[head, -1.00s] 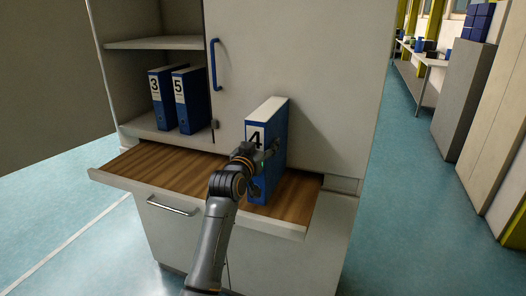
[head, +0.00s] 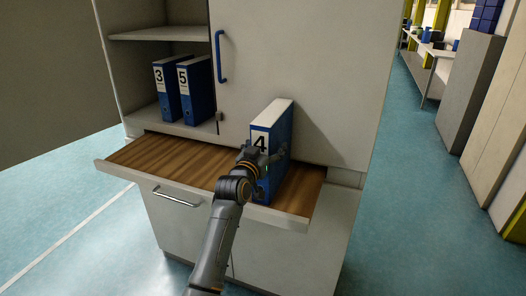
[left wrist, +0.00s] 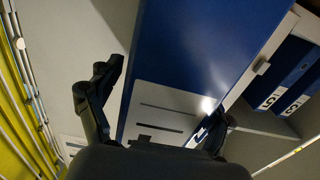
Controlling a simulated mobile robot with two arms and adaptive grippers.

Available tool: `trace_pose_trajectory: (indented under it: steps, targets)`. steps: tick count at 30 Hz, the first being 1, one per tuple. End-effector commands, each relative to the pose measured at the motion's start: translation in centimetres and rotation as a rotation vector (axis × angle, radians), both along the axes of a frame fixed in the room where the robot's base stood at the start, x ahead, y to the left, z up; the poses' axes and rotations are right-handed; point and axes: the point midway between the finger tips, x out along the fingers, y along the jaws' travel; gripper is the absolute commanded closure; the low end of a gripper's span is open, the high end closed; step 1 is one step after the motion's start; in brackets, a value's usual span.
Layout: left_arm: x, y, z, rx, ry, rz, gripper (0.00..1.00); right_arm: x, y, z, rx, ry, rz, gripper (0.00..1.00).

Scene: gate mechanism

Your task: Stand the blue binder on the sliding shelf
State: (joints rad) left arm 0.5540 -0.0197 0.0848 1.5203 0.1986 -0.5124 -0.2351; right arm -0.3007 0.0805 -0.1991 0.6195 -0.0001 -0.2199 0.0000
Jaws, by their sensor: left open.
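The blue binder (head: 280,146), numbered 4, stands upright on the wooden pulled-out sliding shelf (head: 182,158), toward its right end. My left gripper (head: 262,162) is at the binder's front, low on its numbered spine. In the left wrist view, the open fingers (left wrist: 170,95) lie on either side of the binder (left wrist: 205,45). Whether a finger touches it, I cannot tell. The gripper hides part of the spine and the binder's lower front. My right gripper is not in view.
Binders 3 (head: 168,88) and 5 (head: 196,90) stand in the open compartment at left. A closed cabinet door (head: 300,60) with a blue handle (head: 222,56) rises behind the shelf. A drawer handle (head: 176,197) is below. The shelf's left part is clear.

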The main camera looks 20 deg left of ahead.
Motion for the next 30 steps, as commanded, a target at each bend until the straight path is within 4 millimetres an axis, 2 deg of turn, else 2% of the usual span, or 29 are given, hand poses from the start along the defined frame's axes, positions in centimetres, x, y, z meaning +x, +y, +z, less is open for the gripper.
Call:
trace_pose_trajectory:
  steps: [5,18,24,30]
  targets:
    - [-2.0,0.1,-0.2,0.001,-0.001,0.001,0.2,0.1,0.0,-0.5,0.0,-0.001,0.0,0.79]
    - [-10.0,0.4,-0.2,0.002,-0.001,0.001,0.2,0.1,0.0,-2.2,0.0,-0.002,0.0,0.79]
    - [-11.6,0.4,-0.1,0.0,0.0,0.001,0.2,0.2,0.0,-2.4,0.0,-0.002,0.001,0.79]
    - [-11.8,0.4,0.0,0.0,0.0,0.001,0.2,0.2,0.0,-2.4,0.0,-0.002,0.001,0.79]
